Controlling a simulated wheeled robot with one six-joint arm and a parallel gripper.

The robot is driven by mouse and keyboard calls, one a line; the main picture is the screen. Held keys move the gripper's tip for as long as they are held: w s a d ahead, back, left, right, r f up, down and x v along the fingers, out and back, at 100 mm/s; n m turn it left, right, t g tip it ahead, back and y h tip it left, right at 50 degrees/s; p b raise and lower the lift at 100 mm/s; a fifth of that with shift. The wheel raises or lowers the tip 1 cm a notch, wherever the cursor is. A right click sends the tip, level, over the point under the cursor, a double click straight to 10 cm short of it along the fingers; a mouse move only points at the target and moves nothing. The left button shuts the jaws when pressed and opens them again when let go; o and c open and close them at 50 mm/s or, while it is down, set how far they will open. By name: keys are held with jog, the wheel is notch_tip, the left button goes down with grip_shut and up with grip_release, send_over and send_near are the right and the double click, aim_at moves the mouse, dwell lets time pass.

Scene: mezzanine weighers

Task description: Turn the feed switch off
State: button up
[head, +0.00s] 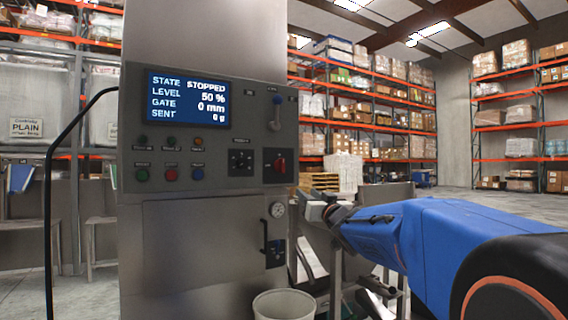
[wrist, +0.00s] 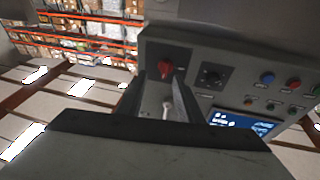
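A grey control cabinet (head: 205,85) carries the controls; their labels are too small to read, so I cannot tell which one is named feed. A red rotary switch (head: 279,166) sits at the panel's lower right. A black selector knob (head: 240,158) is left of it, and a blue-tipped lever (head: 277,115) is above. My gripper (head: 312,204) is right of the cabinet and below the red switch. In the wrist view my gripper (wrist: 160,88) is open and empty, its two dark fingers apart. The red switch (wrist: 166,68) shows just beyond the fingertips, apparently untouched.
A door handle (head: 265,237) and gauge (head: 278,209) are lower down. A white bin (head: 284,305) stands below.

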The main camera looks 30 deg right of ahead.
notch_tip(320, 180, up, 4)
jog(key=w+d+n+t+y, duration=0.2)
jog(key=y, duration=0.1)
send_near(284, 160)
jog(key=shift+n+y, duration=0.3)
jog(key=x, duration=0.9)
grip_shut()
